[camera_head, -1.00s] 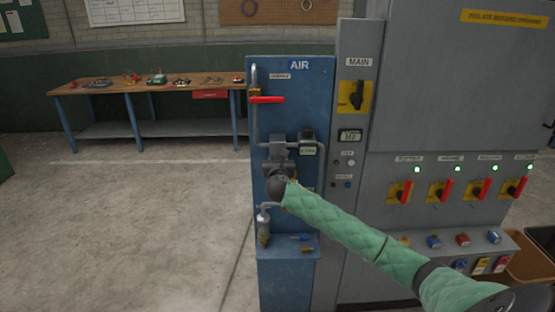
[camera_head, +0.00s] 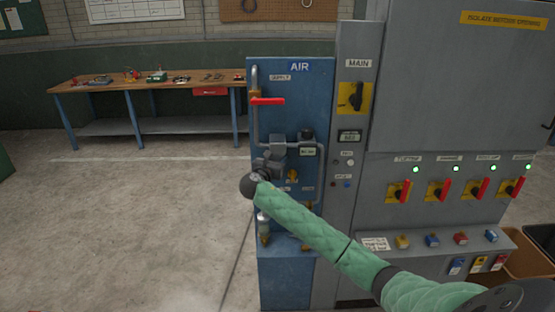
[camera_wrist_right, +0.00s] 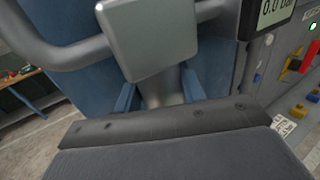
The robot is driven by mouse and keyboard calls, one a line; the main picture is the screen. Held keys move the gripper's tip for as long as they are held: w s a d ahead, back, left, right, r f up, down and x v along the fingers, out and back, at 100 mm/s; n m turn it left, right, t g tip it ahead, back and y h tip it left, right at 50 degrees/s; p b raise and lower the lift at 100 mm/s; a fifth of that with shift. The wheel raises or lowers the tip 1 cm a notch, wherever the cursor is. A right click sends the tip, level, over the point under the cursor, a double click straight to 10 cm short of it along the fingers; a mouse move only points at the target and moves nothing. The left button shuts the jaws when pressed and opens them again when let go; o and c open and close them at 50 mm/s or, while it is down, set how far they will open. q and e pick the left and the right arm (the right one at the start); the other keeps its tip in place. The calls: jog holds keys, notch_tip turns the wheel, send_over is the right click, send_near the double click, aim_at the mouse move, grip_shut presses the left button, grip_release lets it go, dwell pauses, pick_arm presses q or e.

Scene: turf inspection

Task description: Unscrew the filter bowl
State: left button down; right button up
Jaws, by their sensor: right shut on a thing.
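The filter's grey block head (camera_head: 277,145) sits on the blue AIR panel and fills the upper middle of the right wrist view (camera_wrist_right: 150,35). Below it is the pale grey filter bowl (camera_wrist_right: 163,90), mostly hidden by the head and my gripper. My right gripper (camera_wrist_right: 160,98) has its blue fingers on either side of the bowl and is shut on it. In the head view my right gripper (camera_head: 266,166) is just below the filter head, and my dark wrist covers the bowl. My left gripper is not in view.
A red supply valve handle (camera_head: 267,101) lies crosswise to the pipe above. A pressure display reading 0.0 bar (camera_wrist_right: 272,8) is to the right. The grey MAIN cabinet (camera_head: 430,80) stands close on the right. A workbench (camera_head: 150,82) is behind left; the floor there is clear.

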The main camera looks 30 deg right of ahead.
jog(key=m+g+h, duration=0.1)
jog(key=g, duration=0.1)
jog(key=m+g+p, duration=0.1)
jog(key=shift+w+a+r+m+g+h, duration=0.1)
jog(key=shift+m+g+h, duration=0.2)
jog(key=shift+g+h, duration=0.1)
jog(key=m+g, duration=0.1)
jog(key=g, duration=0.1)
jog(key=shift+m+g+h+p, duration=0.3)
jog(key=shift+m+h, duration=0.1)
jog(key=shift+m+g, duration=0.3)
jog(key=shift+g, duration=0.2)
jog(key=shift+m+g, duration=0.3)
jog(key=shift+g, duration=0.2)
jog(key=shift+m+g+p, duration=0.3)
jog(key=shift+m+g, duration=0.3)
jog(key=shift+g, duration=0.3)
jog(key=m+g, duration=0.3)
jog(key=g, duration=0.2)
jog(key=shift+y+p, duration=0.3)
jog(key=shift+y, duration=0.1)
